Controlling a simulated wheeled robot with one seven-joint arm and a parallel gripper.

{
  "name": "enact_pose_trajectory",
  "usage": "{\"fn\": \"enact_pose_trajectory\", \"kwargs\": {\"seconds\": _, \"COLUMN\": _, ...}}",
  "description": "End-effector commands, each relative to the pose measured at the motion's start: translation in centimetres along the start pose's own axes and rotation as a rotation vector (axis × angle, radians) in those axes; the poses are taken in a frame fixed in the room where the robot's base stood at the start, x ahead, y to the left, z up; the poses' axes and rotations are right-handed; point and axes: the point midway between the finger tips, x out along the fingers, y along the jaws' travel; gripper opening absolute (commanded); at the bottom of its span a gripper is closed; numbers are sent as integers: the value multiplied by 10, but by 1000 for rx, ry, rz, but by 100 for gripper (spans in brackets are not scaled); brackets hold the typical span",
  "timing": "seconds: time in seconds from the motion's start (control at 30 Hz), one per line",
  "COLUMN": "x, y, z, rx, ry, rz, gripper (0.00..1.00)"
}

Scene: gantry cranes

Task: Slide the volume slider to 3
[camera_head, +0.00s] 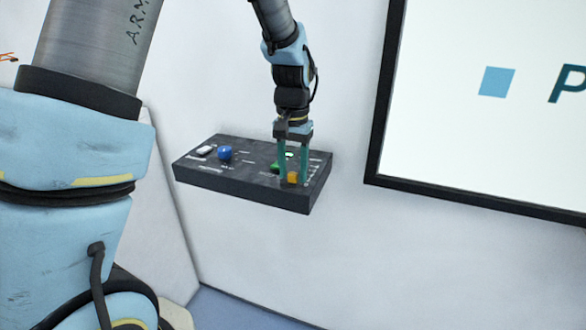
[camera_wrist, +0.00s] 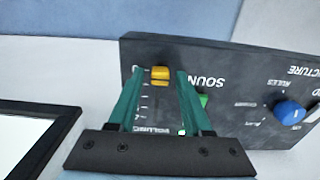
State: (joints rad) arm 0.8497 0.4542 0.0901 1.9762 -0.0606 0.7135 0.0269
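The volume slider is a small yellow knob (camera_wrist: 160,74) near the edge of a dark control panel (camera_wrist: 235,65). The knob also shows in the head view (camera_head: 292,177) at the panel's front right. A scale with small marks and the word VOLUME runs from the knob toward my gripper's base; its numbers are too small to read. My gripper (camera_wrist: 157,75) has its two green fingers apart, one on each side of the knob. In the head view my gripper (camera_head: 292,180) reaches down to the panel. I cannot tell whether the fingers touch the knob.
A blue round knob (camera_wrist: 289,113) sits on the panel, with a white switch (camera_head: 205,150) beyond it. A green control (camera_wrist: 203,100) is close beside one finger. The panel is fixed to a white wall (camera_head: 240,245). A framed screen (camera_head: 490,110) hangs to the right.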

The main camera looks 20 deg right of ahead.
Motion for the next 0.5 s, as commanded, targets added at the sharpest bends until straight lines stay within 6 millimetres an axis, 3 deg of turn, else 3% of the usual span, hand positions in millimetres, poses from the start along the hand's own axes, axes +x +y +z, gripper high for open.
{"fn": "enact_pose_trajectory", "kwargs": {"seconds": 0.07, "x": 0, "y": 0, "z": 0, "rx": 0, "ry": 0, "rz": 0, "gripper": 40}}
{"fn": "enact_pose_trajectory", "kwargs": {"seconds": 0.4, "x": 0, "y": 0, "z": 0, "rx": 0, "ry": 0, "rz": 0, "gripper": 1}}
{"fn": "enact_pose_trajectory", "kwargs": {"seconds": 0.5, "x": 0, "y": 0, "z": 0, "rx": 0, "ry": 0, "rz": 0, "gripper": 0}}
